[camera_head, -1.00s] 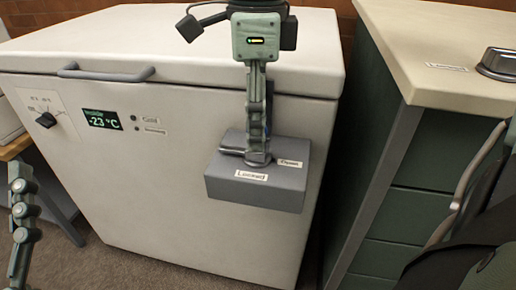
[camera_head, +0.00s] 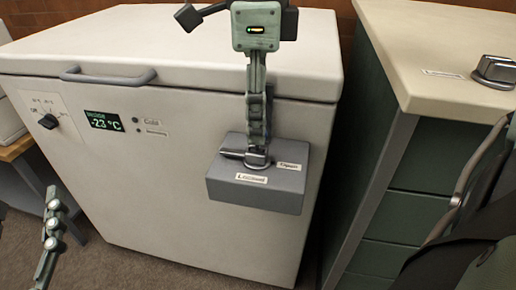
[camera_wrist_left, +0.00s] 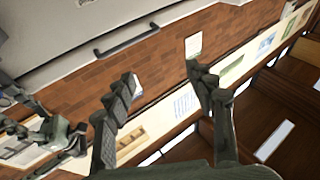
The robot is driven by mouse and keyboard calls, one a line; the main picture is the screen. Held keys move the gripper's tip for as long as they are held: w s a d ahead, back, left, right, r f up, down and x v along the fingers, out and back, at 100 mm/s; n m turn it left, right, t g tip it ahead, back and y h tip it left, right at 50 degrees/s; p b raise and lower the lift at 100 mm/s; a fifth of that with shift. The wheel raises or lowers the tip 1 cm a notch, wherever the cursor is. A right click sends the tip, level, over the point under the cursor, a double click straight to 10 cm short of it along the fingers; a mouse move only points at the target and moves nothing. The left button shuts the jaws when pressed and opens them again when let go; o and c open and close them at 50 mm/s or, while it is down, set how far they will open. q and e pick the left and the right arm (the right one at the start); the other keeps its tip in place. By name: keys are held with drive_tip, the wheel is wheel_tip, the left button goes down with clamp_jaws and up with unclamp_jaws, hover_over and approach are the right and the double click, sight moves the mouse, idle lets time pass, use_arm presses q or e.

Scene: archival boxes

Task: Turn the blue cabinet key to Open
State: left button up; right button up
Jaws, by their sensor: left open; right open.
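A grey lock box (camera_head: 258,185) is on the front of the white freezer, labelled "Locked" on its near edge and "Open" at the right. A grey key (camera_head: 232,154) lies on its top with its handle pointing left; I see no blue on it. My right gripper (camera_head: 258,143) hangs over the box, fingers down and seen edge-on at the key's hub. It is open; whether it touches the key is unclear. My left gripper (camera_head: 54,212) shows partly at the lower left; in the left wrist view (camera_wrist_left: 161,80) its fingers are apart and empty.
The white freezer (camera_head: 180,200) has a lid handle (camera_head: 108,76), a dial (camera_head: 48,121) and a display (camera_head: 103,120). A green cabinet (camera_head: 420,165) with a cream top stands at right, with a dark metal object (camera_head: 495,70) on it. Floor shows at lower left.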

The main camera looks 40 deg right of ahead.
drive_tip(key=shift+r+p, duration=0.3)
drive_tip(key=shift+r, duration=0.2)
drive_tip(key=shift+r+p, duration=0.4)
drive_tip(key=shift+r, duration=0.45)
drive_tip(key=shift+r+p, duration=0.25)
drive_tip(key=shift+p, duration=0.1)
drive_tip(key=shift+r, duration=0.4)
drive_tip(key=shift+r+p, duration=0.25)
drive_tip(key=shift+p, duration=0.15)
drive_tip(key=shift+r, duration=0.3)
drive_tip(key=shift+r+p, duration=0.2)
drive_tip(key=shift+p, duration=0.2)
drive_tip(key=shift+r, duration=0.3)
drive_tip(key=shift+r+p, duration=0.15)
drive_tip(key=shift+p, duration=0.15)
drive_tip(key=shift+r, duration=0.25)
use_arm(q)
drive_tip(key=s+a+f+g+y, duration=0.2)
drive_tip(key=a+f+g, duration=0.3)
drive_tip(key=f, duration=0.5)
drive_tip(key=s+a+f+n+g+y, duration=0.1)
drive_tip(key=a+f+g+y, duration=0.3)
drive_tip(key=f, duration=0.6)
drive_tip(key=s+a+g, duration=0.1)
drive_tip(key=a+g, duration=0.1)
drive_tip(key=a, duration=0.1)
drive_tip(key=shift+s+y, duration=0.35)
drive_tip(key=shift+y, duration=0.05)
